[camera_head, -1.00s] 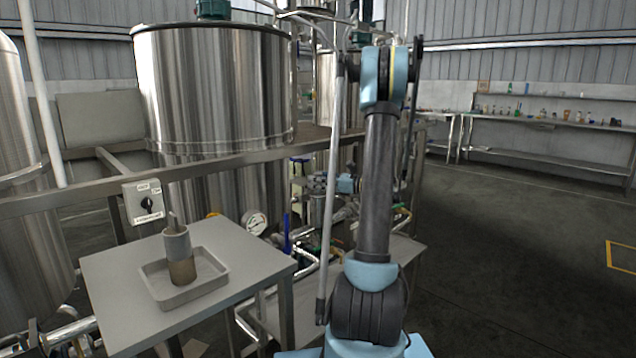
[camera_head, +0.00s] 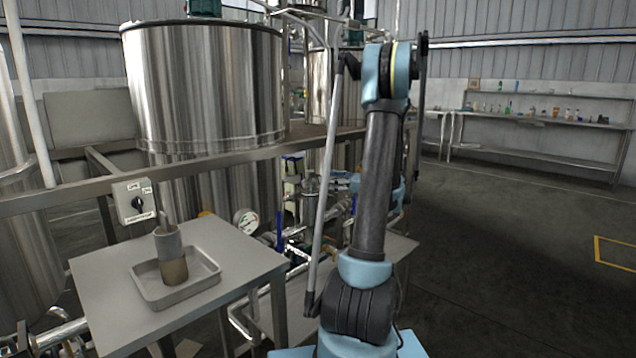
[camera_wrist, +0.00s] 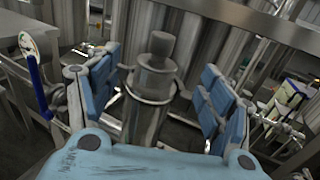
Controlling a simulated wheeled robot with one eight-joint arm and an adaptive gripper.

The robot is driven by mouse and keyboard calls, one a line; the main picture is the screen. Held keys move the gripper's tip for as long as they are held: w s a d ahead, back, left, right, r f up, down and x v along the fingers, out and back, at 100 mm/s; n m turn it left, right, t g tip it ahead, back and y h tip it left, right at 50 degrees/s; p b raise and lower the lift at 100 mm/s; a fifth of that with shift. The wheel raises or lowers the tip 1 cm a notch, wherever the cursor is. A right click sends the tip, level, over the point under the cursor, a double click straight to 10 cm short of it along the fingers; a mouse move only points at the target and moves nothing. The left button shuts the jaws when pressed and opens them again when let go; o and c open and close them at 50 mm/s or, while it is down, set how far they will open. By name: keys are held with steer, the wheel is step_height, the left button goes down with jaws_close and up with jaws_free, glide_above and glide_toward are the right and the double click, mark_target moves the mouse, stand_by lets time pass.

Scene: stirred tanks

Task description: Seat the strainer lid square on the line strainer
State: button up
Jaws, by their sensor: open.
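In the wrist view, my gripper (camera_wrist: 160,68) is open, with blue-padded fingers apart on the left and right. Between them in the picture stands an upright metal cylinder that looks like the line strainer (camera_wrist: 143,118). A round stepped piece with a grey knob, apparently the strainer lid (camera_wrist: 161,46), is at its top. The fingers show gaps to it on both sides. I cannot tell whether the lid sits square or is touching the rim all round. In the head view my gripper is mostly hidden behind my arm.
A grey table (camera_head: 100,275) at left holds a shallow tray (camera_head: 207,284) with a two-tone cylinder (camera_head: 171,256) in it. A switch box (camera_head: 135,201) hangs on the frame rail. A gauge (camera_head: 246,221), pipes and large tanks (camera_head: 205,90) crowd the area. Floor at right is clear.

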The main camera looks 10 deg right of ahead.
steer(key=shift+v, duration=2.1)
